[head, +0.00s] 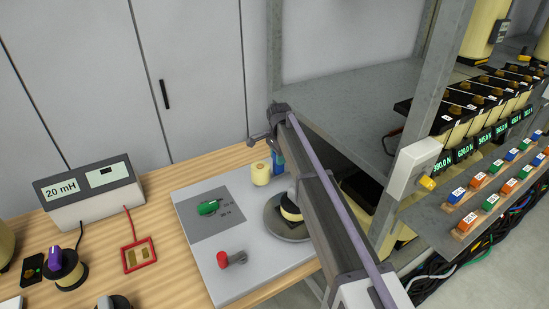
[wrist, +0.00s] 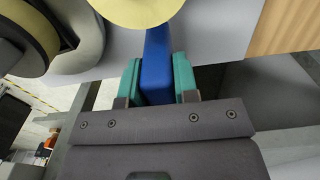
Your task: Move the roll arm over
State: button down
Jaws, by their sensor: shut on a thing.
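My gripper (wrist: 158,82) has its teal fingers on either side of a blue bar, shut on it; I take this bar as the handle of the roll arm (wrist: 157,55). In the head view the blue piece (head: 279,164) shows partly behind my arm, beside a cream roll (head: 261,174). The cream roll also shows at the top of the wrist view (wrist: 140,8), close to the bar. How the bar joins the roll is hidden. A round grey disc (head: 275,222) with a cream and black spool (head: 291,208) lies nearer on the same plate, partly covered by my arm.
The light grey plate (head: 203,252) carries a green knob (head: 208,208) and a red lever (head: 231,259). A 20 mH meter (head: 90,192) and a red-framed pad (head: 138,256) are on the wooden table. A metal rack with displays (head: 463,151) and coloured switches stands on the right.

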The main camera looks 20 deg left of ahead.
jog(key=c, duration=0.9)
grip_release()
notch_tip(320, 180, up, 11)
jog(key=p, duration=1.1)
jog(key=shift+r, duration=0.1)
jog(key=shift+f, duration=0.2)
